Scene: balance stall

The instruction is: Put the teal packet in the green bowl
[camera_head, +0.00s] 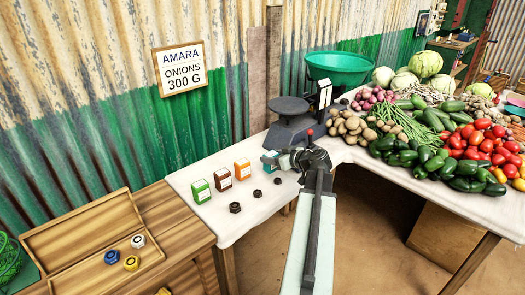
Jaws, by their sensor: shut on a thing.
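The teal packet (269,159) is at the end of the row of packets on the white-topped table. My gripper (284,161) is shut on it from the right, and the jaws hide part of it. I cannot tell whether the packet touches the table. The green bowl (338,69) is a wide, teal-green bowl at the back, behind the scale. It stands apart from my gripper, farther back and to the right.
A dark scale (290,106) stands close behind my gripper. Green (201,192), brown (223,180) and orange (242,169) packets stand left, with dark weights (235,207) in front. Vegetables (440,140) fill the right side. A wooden tray (85,238) is at lower left.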

